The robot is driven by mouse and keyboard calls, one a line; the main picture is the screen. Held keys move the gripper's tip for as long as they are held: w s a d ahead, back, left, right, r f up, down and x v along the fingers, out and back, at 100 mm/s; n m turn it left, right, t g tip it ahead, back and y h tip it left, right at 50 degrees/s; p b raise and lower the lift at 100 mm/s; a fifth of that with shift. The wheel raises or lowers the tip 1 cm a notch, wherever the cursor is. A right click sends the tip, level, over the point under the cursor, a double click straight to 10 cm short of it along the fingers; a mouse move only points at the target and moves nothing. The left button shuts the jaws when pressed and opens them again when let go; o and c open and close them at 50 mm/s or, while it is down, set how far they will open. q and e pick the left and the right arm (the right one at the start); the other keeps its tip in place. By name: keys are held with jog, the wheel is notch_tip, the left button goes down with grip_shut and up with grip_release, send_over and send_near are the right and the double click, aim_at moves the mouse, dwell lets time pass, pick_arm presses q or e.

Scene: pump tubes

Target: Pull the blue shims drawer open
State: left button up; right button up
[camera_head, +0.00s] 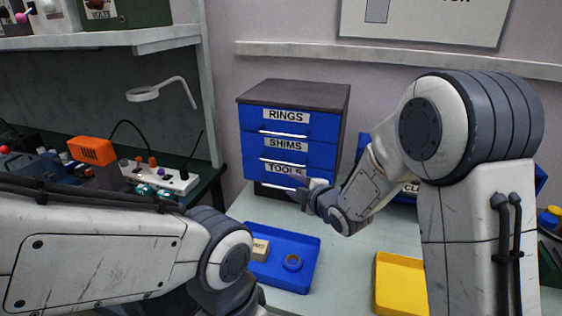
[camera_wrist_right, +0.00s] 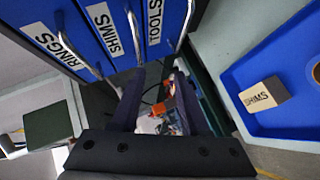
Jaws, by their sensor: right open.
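The blue shims drawer (camera_head: 256,147) is the middle of the three labelled drawers in the dark cabinet, between rings (camera_head: 256,119) and tools (camera_head: 256,167). It looks shut, with a light bar handle. In the right wrist view the shims drawer (camera_wrist_right: 107,32) is at the upper left. My right gripper (camera_head: 299,194) is low in front of the cabinet near the tools drawer. In the right wrist view its fingers (camera_wrist_right: 158,98) are apart with nothing between them, below the handles. My left gripper is out of view; only its arm shows.
A blue tray (camera_head: 309,245) on the table holds a SHIMS block (camera_head: 260,249) and a ring (camera_head: 292,262). A yellow tray (camera_head: 397,275) lies to the right. A power strip (camera_head: 158,177) and an orange box (camera_head: 91,150) are at left. Some table is clear before the cabinet.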

aim_at(283, 164)
jog(key=w+a+p, duration=0.1)
jog(key=w, duration=0.2)
jog(key=w+n+t+y+p, duration=0.1)
jog(key=w, duration=0.2)
jog(key=w+a+n+p, duration=0.1)
jog(key=w, duration=0.3)
jog(key=shift+w+a+t, duration=0.1)
jog(key=shift+a+t, duration=0.2)
jog(key=shift+x, duration=0.8)
grip_shut()
dwell(0.5)
